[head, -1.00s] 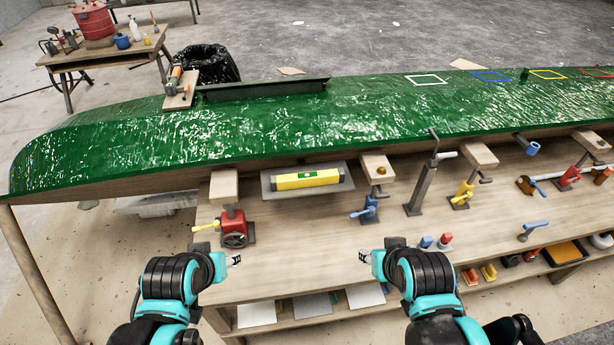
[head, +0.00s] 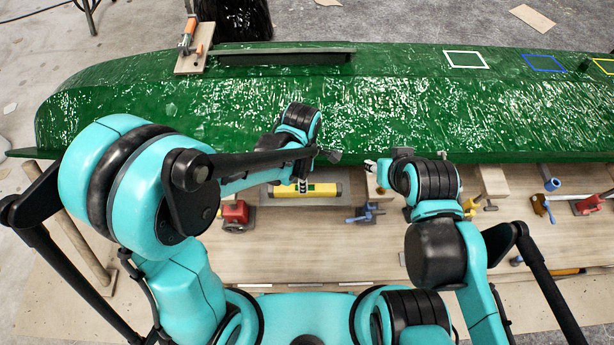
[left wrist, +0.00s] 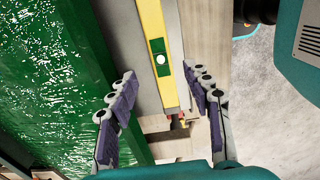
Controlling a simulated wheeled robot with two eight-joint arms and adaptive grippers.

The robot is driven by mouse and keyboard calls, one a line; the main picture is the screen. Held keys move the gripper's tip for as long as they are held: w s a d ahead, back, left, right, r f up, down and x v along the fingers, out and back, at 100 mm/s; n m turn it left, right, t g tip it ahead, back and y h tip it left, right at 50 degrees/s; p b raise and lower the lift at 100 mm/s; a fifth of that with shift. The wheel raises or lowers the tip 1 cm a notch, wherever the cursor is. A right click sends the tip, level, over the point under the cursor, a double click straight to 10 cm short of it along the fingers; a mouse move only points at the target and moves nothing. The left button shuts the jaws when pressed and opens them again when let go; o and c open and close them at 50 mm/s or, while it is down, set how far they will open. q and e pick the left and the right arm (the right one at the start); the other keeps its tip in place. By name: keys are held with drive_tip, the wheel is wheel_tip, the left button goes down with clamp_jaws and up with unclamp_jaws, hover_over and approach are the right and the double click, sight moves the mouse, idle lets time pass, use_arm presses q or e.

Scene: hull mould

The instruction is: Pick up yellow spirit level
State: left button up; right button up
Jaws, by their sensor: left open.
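The yellow spirit level (head: 325,190) with a green window lies on a grey tray (head: 268,190) on the bench, under the edge of the green hull. My left gripper (head: 316,168) is over it and partly hides its left part. In the left wrist view the level (left wrist: 152,25) runs lengthwise between the two spread fingers of my left gripper (left wrist: 160,75), which is open and empty. The level lies beyond the fingertips, nearer the right finger. My right gripper (head: 373,167) is right of the level, near the hull edge; its jaws are too small to read.
The green hull (head: 400,100) rises close behind both grippers. A red clamp (head: 236,214) stands left of the tray and a blue clamp (head: 366,213) right of it. Wooden blocks (head: 492,181) sit under the hull edge. The bench front is partly hidden by my arms.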

sight(314, 190)
use_arm(q)
drive_tip(key=f, duration=0.4)
drive_tip(key=f+b, duration=0.1)
drive_tip(key=f, duration=0.2)
drive_tip(key=shift+s+d, duration=0.1)
drive_tip(key=shift+d, duration=0.2)
clamp_jaws()
